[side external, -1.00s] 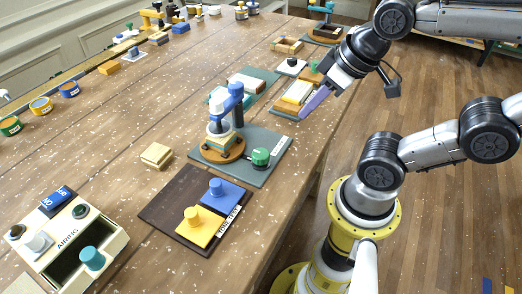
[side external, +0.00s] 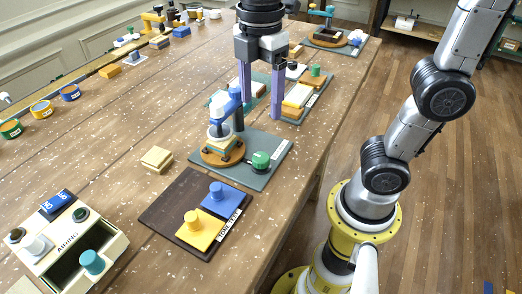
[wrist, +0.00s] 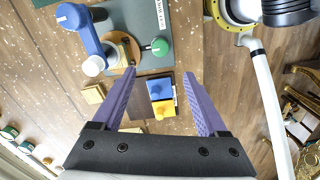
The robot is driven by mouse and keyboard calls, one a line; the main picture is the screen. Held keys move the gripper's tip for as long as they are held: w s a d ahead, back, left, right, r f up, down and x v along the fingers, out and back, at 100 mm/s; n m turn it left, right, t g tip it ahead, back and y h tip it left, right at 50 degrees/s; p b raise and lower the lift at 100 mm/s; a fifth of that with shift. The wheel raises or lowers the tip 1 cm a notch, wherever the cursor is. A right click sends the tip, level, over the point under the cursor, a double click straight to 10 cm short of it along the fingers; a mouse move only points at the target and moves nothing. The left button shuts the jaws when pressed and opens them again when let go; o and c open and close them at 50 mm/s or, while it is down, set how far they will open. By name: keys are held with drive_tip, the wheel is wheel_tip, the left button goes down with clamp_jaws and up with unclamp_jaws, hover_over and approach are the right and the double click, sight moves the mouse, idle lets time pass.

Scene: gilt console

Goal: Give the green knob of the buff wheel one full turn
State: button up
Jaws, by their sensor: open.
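I take this as the buff wheel station; a pale block and white round part sit under the arm. In the wrist view the green knob (wrist: 160,47) shows a short dark bar on its left side. My gripper (side external: 262,109) is open and empty, fingers pointing down, above and beyond the knob in the side view. In the wrist view its fingertips (wrist: 158,74) are wide apart, with the knob above the gap.
A dark board (side external: 165,208) with blue and yellow knobbed blocks lies in front. A cream block (side external: 157,158) lies left. Another board behind carries a second green knob (side external: 315,71). A cream AIRING box (side external: 110,243) stands front left.

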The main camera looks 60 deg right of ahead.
sight(261, 157)
wheel_tip(261, 157, down, 14)
drive_tip(key=shift+r, duration=0.1)
idle(0.5)
clamp_jaws()
drive_tip(key=shift+m, duration=0.3)
